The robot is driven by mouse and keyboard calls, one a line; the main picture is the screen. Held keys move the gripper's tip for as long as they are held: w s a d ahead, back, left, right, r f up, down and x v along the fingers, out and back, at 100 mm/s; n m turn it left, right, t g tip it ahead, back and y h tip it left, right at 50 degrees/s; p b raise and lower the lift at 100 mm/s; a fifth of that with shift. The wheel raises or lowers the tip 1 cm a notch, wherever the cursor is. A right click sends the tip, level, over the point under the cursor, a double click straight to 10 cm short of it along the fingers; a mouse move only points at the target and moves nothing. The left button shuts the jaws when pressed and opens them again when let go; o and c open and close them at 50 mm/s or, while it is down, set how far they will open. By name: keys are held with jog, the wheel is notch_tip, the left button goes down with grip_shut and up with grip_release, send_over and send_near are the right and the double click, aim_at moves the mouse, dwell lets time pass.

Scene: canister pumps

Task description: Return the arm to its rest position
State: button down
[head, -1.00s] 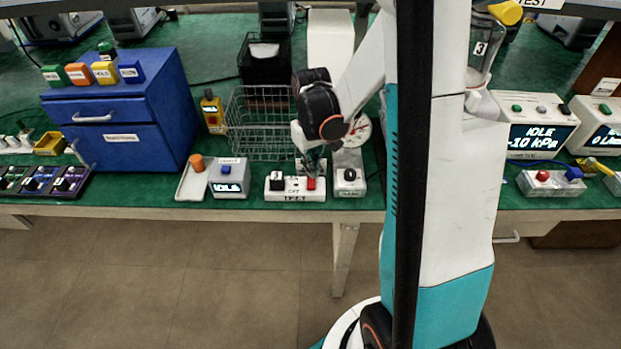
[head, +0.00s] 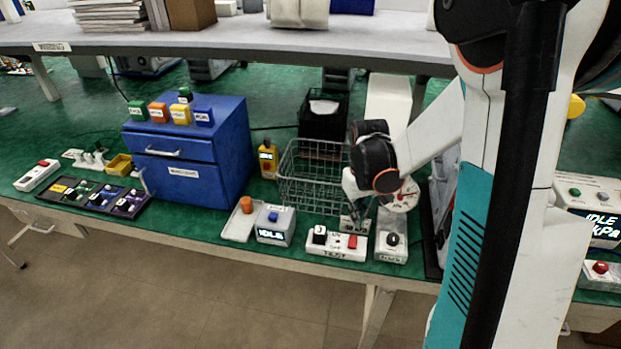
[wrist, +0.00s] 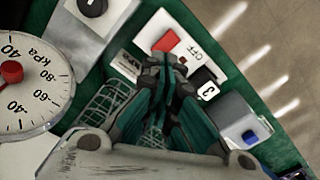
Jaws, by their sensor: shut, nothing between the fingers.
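My gripper (head: 357,212) hangs at the end of my arm, fingers pointing down, just above and behind the white TEST box (head: 337,245) at the bench's front edge. In the wrist view the gripper's dark fingertips (wrist: 168,72) are closed together with nothing between them. They overlap the white box (wrist: 190,50) in that view, beside its red switch (wrist: 166,41) and black knob. I cannot tell whether the fingertips touch the box. My arm reaches in from the right over the green bench top.
A wire basket (head: 314,180) stands behind my gripper, a round kPa gauge (wrist: 20,82) close beside it. A grey box with a black knob (head: 391,249) is right of the TEST box, an IDLE box (head: 273,225) left. A shelf (head: 240,37) runs above the bench.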

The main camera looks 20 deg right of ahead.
jog(key=s+a+r+t, duration=0.3)
jog(key=s+a+r, duration=0.3)
jog(key=a+r, duration=0.1)
jog(key=s+a+r+t, duration=0.4)
jog(key=s+a+r, duration=0.3)
jog(key=r, duration=0.3)
jog(key=shift+a+r+n, duration=0.15)
jog(key=shift+r+n, duration=0.15)
jog(key=shift+n, duration=0.1)
jog(key=shift+w, duration=0.1)
jog(key=w+d+f+n+g+p, duration=0.3)
jog(key=w+d+f+n+g, duration=0.4)
jog(key=w+d+f+n, duration=0.3)
jog(key=shift+w+d+n, duration=0.6)
jog(key=shift+w+d, duration=0.3)
jog(key=shift+d, duration=0.1)
